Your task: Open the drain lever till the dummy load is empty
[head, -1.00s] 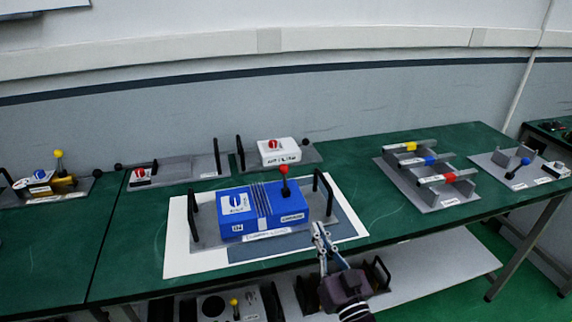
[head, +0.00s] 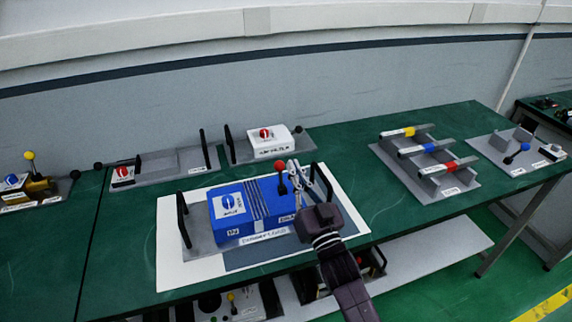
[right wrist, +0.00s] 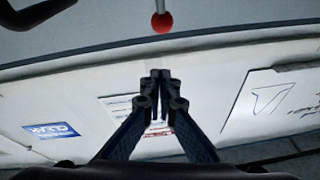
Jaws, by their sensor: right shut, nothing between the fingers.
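The dummy load is a blue box (head: 228,222) on a grey base plate with black handles, on a white sheet. Its drain lever (head: 281,178) stands about upright at the box's right end, with a red ball knob (head: 280,165). My right gripper (head: 293,165) is just to the right of the knob, its fingers shut and empty. In the right wrist view the red knob (right wrist: 162,22) shows ahead of the shut fingertips (right wrist: 160,76), with a gap in the picture. I cannot tell whether the gripper touches the lever. My left gripper is not in view.
A black handle (head: 321,182) of the base stands right beside my right gripper. A white box with a red knob (head: 266,141) is behind. A rack with coloured bars (head: 425,150) stands to the right. Green table is free between (head: 375,205).

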